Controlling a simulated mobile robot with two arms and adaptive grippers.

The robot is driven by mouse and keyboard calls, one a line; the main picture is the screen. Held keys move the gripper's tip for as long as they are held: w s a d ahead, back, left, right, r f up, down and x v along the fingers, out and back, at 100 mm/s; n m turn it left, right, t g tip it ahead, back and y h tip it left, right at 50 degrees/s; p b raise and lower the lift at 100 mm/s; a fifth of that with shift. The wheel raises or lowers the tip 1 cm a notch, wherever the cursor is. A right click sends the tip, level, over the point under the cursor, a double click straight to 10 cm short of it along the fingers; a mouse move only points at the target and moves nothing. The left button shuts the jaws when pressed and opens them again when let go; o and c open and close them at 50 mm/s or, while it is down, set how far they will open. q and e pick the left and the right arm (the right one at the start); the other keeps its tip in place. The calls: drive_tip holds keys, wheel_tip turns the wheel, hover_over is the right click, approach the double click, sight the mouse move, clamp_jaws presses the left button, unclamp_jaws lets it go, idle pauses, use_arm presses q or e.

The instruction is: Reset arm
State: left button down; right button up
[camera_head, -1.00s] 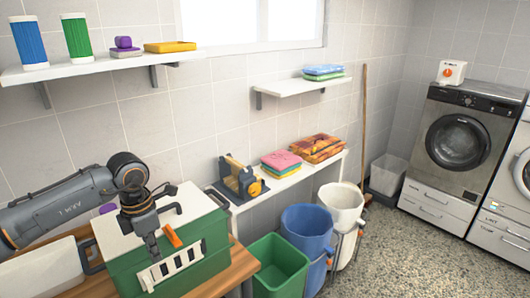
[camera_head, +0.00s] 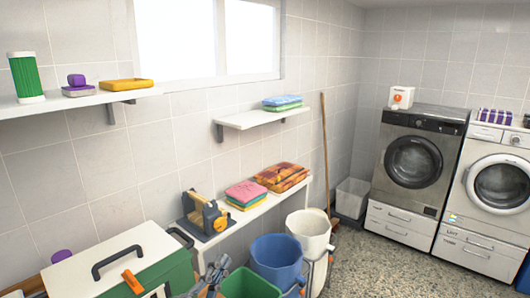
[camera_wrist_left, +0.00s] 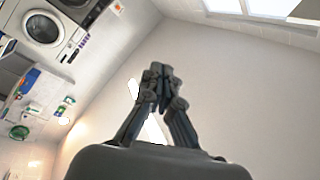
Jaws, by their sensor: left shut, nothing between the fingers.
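My left gripper (camera_head: 213,275) shows at the bottom edge of the head view, beside the right end of the green box with a white lid (camera_head: 130,255) and in front of the green bin (camera_head: 250,283). Only its grey finger part shows there; the rest of the arm is out of frame. In the left wrist view the fingers (camera_wrist_left: 158,78) come together at their tips with nothing between them. My right gripper is not in view.
The box has a dark handle and an orange latch (camera_head: 132,282). A blue bucket (camera_head: 278,258) and a white bucket (camera_head: 310,230) stand right of the green bin. A low shelf holds folded cloths (camera_head: 247,194). Open speckled floor (camera_head: 395,262) lies before the washing machines.

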use_arm(q)
drive_tip(key=s+a+f+n+g+y, duration=0.3)
drive_tip(key=s+a+f+n+y, duration=0.15)
drive_tip(key=f, duration=0.35)
drive_tip(key=s+a+f+n+g+y, duration=0.3)
drive_tip(key=a+f+n, duration=0.25)
drive_tip(key=f, duration=0.25)
drive_tip(key=s+a+f+n+g, duration=0.1)
drive_tip(key=s+f+n+g, duration=0.1)
drive_tip(key=s+f+g, duration=0.55)
drive_tip(key=s+a+f+n+g, duration=0.15)
drive_tip(key=s+f, duration=0.25)
drive_tip(key=s, duration=0.7)
wheel_tip(320, 180, down, 27)
drive_tip(key=s+d+g+b, duration=0.1)
drive_tip(key=g+b, duration=0.1)
drive_tip(key=b, duration=0.1)
drive_tip(key=s+a+f+g+b, duration=0.1)
drive_tip(key=s+a+f+b, duration=0.1)
drive_tip(key=s+f, duration=1.5)
wheel_tip(320, 180, down, 4)
drive_tip(key=shift+s+a+r, duration=0.2)
drive_tip(key=shift+s+a, duration=0.15)
drive_tip(key=shift+a, duration=0.15)
